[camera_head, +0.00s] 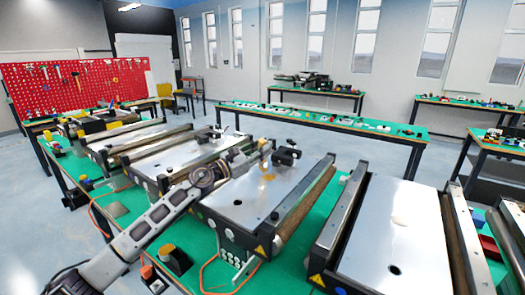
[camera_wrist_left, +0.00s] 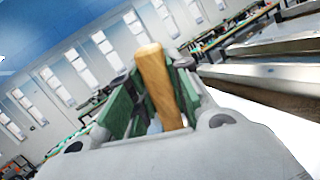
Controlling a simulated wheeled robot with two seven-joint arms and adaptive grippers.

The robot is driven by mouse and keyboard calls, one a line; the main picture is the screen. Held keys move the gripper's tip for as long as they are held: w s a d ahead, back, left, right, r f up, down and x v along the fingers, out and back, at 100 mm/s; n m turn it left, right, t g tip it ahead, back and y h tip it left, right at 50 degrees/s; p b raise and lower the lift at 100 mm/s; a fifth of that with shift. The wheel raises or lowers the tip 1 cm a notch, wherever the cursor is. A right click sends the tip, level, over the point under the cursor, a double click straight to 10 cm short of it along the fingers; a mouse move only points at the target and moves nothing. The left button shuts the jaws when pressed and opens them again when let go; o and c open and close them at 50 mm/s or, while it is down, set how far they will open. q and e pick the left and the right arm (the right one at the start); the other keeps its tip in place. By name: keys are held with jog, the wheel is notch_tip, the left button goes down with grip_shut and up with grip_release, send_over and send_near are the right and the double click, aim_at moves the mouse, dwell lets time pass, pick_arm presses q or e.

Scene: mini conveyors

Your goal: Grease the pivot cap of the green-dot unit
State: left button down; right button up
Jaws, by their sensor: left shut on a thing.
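My left gripper (camera_head: 262,152) reaches in over the middle mini conveyor (camera_head: 235,205) with its silver top plate. It is shut on a wooden-handled tool (camera_wrist_left: 157,85), whose pale handle stands between the green-lined fingers in the left wrist view. The tool's working end is not clear. A black fitting (camera_head: 287,156) shows just right of the gripper; I cannot tell whether it is a pivot cap or whether the tool touches it. An orange-brown patch (camera_head: 268,177) shows on the plate below. I cannot make out a green dot on any unit. My right gripper is not in view.
Another conveyor (camera_head: 395,240) stands at right, and more units (camera_head: 135,140) stand at left, on the green-topped bench (camera_head: 205,270). Orange cables (camera_head: 212,280) and a yellow-topped button box (camera_head: 173,258) lie in front. Long green tables (camera_head: 320,122) stand behind.

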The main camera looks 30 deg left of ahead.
pick_arm(q)
jog(key=shift+d+r+p, duration=0.1)
jog(key=shift+r+p, duration=1.8)
jog(key=shift+r, duration=0.6)
jog(key=shift+r+p, duration=1.15)
jog(key=shift+r, duration=0.35)
